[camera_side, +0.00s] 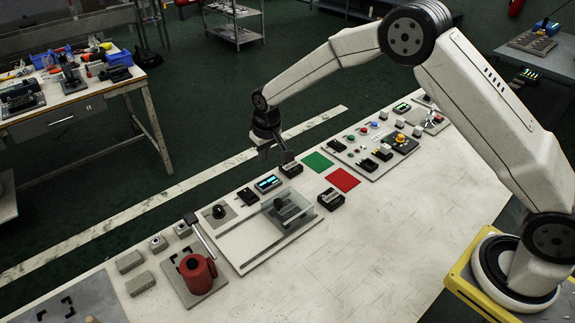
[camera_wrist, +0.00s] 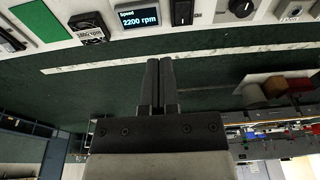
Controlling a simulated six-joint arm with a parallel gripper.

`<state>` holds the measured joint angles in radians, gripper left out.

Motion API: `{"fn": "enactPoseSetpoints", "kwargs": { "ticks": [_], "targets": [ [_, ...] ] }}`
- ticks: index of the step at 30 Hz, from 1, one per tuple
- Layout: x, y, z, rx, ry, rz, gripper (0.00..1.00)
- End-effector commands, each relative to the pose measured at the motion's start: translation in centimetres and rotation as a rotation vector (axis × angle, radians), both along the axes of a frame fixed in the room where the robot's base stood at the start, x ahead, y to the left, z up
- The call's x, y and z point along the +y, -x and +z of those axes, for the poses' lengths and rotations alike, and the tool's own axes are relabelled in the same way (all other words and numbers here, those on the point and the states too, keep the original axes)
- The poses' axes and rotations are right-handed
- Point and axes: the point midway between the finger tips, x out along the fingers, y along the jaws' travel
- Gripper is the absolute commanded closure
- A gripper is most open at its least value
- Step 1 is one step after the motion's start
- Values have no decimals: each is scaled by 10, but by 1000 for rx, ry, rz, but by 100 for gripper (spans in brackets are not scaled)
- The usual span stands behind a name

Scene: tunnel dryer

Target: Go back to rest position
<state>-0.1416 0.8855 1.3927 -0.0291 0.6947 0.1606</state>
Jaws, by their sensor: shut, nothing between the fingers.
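My gripper (camera_side: 284,157) is in the air over the far edge of the white bench (camera_side: 385,250), close to a small black box (camera_side: 291,170) and left of the green pad (camera_side: 317,161). Its fingers point down and hold nothing. In the wrist view, the two dark fingers (camera_wrist: 158,75) lie side by side, shut, over the dark green floor. The speed display (camera_wrist: 138,17) reads 2200 rpm just beyond the fingertips; it also shows in the side view (camera_side: 268,183).
A grey panel with a clear cover (camera_side: 284,208), a black knob (camera_side: 219,212) and a red pot (camera_side: 197,273) are on the left. A red pad (camera_side: 343,179) and a button panel (camera_side: 375,143) are on the right. The near bench is clear.

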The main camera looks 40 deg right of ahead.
Motion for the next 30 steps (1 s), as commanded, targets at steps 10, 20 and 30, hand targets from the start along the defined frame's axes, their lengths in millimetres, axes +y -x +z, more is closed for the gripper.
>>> {"fn": "enactPoseSetpoints", "kwargs": {
  "ticks": [10, 20, 30],
  "targets": [
    [-30, 68, 42, -20, -2, -1, 100],
    [-54, 147, 67, -39, -1, -2, 100],
    [-72, 239, 74, -56, 3, -2, 100]
  ]
}}
